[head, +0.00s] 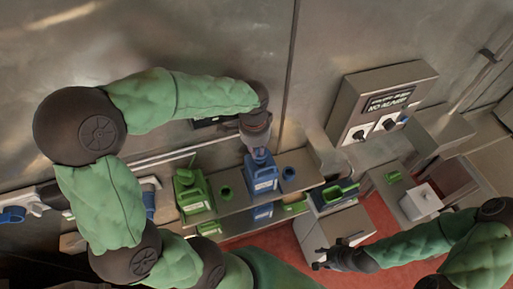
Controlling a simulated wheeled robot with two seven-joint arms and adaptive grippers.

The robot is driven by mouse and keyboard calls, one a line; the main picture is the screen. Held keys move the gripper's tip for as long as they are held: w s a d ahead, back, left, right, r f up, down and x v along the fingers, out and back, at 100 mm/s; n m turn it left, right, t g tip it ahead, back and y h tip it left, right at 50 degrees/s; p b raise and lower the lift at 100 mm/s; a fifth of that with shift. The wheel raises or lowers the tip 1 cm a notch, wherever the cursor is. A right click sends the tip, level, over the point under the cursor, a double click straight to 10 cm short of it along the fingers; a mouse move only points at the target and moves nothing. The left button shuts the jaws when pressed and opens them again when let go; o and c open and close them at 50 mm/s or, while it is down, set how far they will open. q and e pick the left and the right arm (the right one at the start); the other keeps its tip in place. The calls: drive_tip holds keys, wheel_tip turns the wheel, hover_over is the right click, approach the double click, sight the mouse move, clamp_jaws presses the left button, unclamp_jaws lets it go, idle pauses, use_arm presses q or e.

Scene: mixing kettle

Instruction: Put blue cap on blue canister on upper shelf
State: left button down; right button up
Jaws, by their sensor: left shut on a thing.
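The blue canister (261,181) stands upright on the upper shelf (232,206), with a pale label on its front. My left gripper (259,151) points down directly over the canister's top. It is shut on a small blue piece, which looks like the blue cap (261,156). The fingers partly hide it, and I cannot tell whether the cap touches the canister's neck. My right gripper (326,256) is low at the right, away from the shelf, with its dark fingers spread and nothing visible between them.
Blue and green items sit on the lower shelf. A control box (375,103) is at the right.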

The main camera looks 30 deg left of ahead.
use_arm(q)
drive_tip(key=shift+f, duration=0.1)
drive_tip(key=shift+f+b, duration=0.65)
drive_tip(key=shift+f, duration=0.05)
drive_tip(key=shift+f, duration=0.2)
idle(0.3)
drive_tip(key=c, duration=1.1)
unclamp_jaws()
drive_tip(key=shift+c, duration=0.2)
drive_tip(key=o, duration=0.5)
drive_tip(key=shift+c, duration=0.2)
drive_tip(key=shift+r, duration=0.1)
